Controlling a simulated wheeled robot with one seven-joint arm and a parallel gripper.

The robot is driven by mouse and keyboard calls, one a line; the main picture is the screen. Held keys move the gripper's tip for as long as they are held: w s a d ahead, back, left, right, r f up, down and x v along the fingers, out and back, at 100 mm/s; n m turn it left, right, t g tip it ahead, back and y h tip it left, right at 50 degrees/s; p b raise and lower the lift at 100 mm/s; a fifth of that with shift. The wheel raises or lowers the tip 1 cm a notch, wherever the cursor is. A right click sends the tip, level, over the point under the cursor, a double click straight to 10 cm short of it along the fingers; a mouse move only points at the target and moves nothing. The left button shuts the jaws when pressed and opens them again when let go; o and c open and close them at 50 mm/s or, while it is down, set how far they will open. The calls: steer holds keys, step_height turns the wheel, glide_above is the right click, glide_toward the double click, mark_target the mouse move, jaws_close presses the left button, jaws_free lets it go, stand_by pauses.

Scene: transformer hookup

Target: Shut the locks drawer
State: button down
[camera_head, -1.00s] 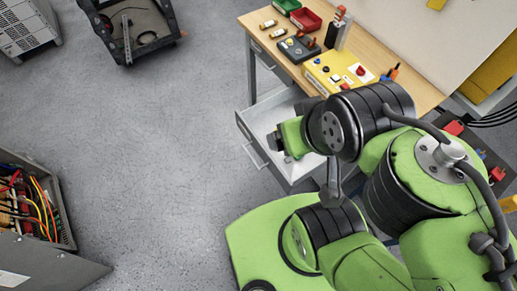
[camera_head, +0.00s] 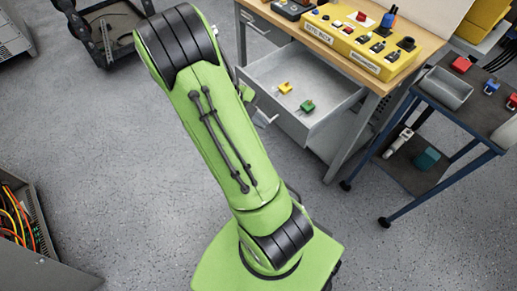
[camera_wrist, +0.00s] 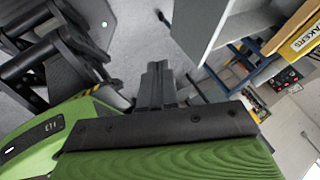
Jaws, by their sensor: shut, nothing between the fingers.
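The open locks drawer (camera_head: 322,80) sticks out from under the workbench in the head view. A yellow padlock (camera_head: 285,88) and a green padlock (camera_head: 307,106) lie inside it. My arm covers part of its left side and front. In the wrist view, a pale grey panel (camera_wrist: 200,22), apparently the drawer, stands up and to the right of my gripper (camera_wrist: 157,68). My gripper's fingers are together and empty, with a gap visible to the panel. In the head view the fingers are hidden behind my arm, near the drawer's front.
The wooden workbench (camera_head: 342,62) carries a yellow panel (camera_head: 362,40) with switches. A blue-framed cart (camera_head: 440,125) stands right of the drawer. A dark frame (camera_head: 115,30) is at the upper left, an open cable box (camera_head: 25,225) at the lower left. Grey floor (camera_head: 120,150) is clear between.

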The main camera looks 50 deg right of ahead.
steer(key=b, duration=0.2)
glide_toward(297, 136)
step_height(297, 136, down, 3)
steer(key=s+a, duration=0.1)
steer(key=a, duration=0.2)
steer(key=d, duration=0.1)
steer(key=s+d, duration=0.1)
steer(key=d, duration=0.1)
steer(key=d+f, duration=0.1)
steer(key=shift+s+d, duration=0.2)
steer(key=shift+d, duration=0.1)
